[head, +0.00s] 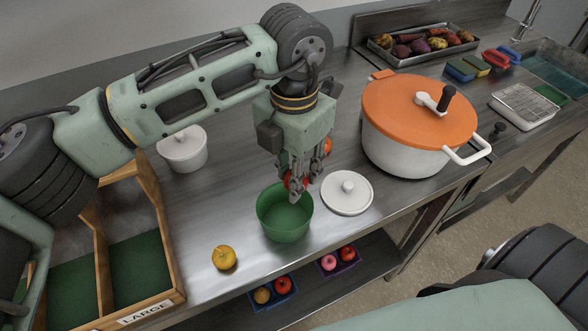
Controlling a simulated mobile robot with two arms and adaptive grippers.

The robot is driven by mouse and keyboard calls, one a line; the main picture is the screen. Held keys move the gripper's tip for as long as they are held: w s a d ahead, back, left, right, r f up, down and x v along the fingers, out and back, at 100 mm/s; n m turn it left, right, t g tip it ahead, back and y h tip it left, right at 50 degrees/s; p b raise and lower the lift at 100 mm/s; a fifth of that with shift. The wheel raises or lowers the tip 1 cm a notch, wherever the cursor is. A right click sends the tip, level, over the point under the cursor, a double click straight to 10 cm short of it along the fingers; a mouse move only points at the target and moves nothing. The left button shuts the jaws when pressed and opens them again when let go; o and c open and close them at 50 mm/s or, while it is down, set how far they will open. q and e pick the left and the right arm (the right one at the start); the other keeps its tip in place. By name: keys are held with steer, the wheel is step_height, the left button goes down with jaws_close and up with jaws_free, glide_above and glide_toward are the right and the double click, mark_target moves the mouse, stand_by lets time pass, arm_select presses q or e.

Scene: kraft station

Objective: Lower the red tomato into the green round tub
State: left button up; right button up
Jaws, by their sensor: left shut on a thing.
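My left gripper (299,187) points down over the far side of the green round tub (285,221), with its fingers at the tub's rim. It is shut on a red tomato (289,181), which is mostly hidden by the fingers. The tomato is at about rim height, and I cannot tell if it touches the tub. The tub stands upright on the steel counter, and the visible part of its inside looks empty. My right gripper is out of view.
A white round lid (347,193) lies right of the tub. A large white pot with an orange lid (418,108) stands further right. A yellow fruit (224,258) sits in front left.

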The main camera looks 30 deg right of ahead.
arm_select(q)
steer(key=shift+f, duration=0.15)
steer(key=shift+f+b, duration=2.5)
steer(key=shift+f, duration=0.2)
steer(key=o, duration=1.1)
